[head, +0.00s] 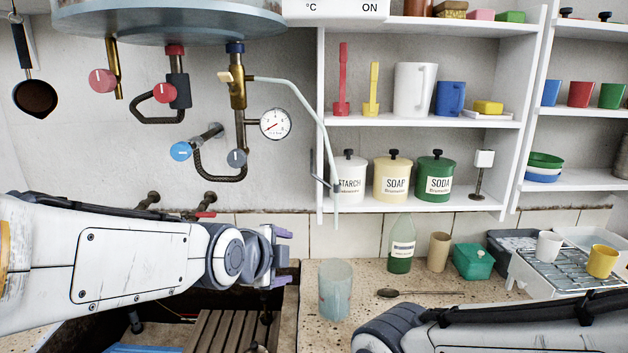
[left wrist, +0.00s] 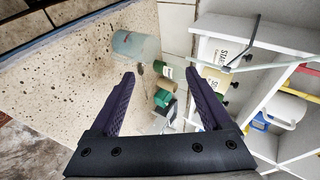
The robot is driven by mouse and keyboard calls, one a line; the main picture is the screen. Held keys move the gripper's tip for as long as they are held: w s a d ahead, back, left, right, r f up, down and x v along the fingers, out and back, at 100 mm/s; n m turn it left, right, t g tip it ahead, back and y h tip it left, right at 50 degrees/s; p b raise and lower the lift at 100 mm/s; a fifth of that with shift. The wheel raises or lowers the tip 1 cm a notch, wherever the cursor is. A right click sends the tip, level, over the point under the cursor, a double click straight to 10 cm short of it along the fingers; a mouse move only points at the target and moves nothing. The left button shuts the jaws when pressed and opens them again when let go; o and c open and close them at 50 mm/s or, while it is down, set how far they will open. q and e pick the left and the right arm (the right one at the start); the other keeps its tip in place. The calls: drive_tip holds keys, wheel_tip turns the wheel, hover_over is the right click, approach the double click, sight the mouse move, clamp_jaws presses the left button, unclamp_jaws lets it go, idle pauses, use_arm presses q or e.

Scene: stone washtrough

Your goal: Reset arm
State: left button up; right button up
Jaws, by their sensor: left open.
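My left gripper (head: 283,258) reaches in from the left in the head view, over the right part of the dark trough. Its two purple fingers are apart with nothing between them. In the left wrist view the gripper (left wrist: 159,75) is also open and empty, its fingers pointing toward the counter and shelves. A frosted glass jar (head: 335,290) stands on the counter just right of the gripper, apart from it; it also shows in the left wrist view (left wrist: 134,46). My right arm crosses the lower right of the head view, with its gripper out of the picture.
The speckled counter (head: 322,335) holds a wooden spoon (head: 430,292), a green bottle (head: 402,245), a beaker (head: 439,252) and a green box (head: 473,261). A drying rack (head: 560,276) carries cups. White shelves (head: 420,119) and boiler pipes (head: 238,90) stand behind. A slatted board (head: 225,332) lies in the trough.

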use_arm(q)
drive_tip(key=s+f+n+g+p, duration=0.1)
drive_tip(key=s+f+n+g, duration=0.2)
drive_tip(key=s, duration=0.5)
drive_tip(key=s+d+f+n+g+y+p, duration=0.1)
drive_tip(key=s+f+n+g, duration=0.2)
drive_tip(key=s, duration=0.6)
drive_tip(key=s+f+n+g+y+p, duration=0.1)
drive_tip(key=s+f+n+g, duration=0.2)
drive_tip(key=s+n, duration=0.3)
drive_tip(key=s+g, duration=0.1)
drive_tip(key=s, duration=0.1)
drive_tip(key=shift+s+d+f+g, duration=0.2)
drive_tip(key=shift+s+f+g, duration=0.1)
drive_tip(key=shift+f+g, duration=0.1)
drive_tip(key=shift+s+r, duration=0.1)
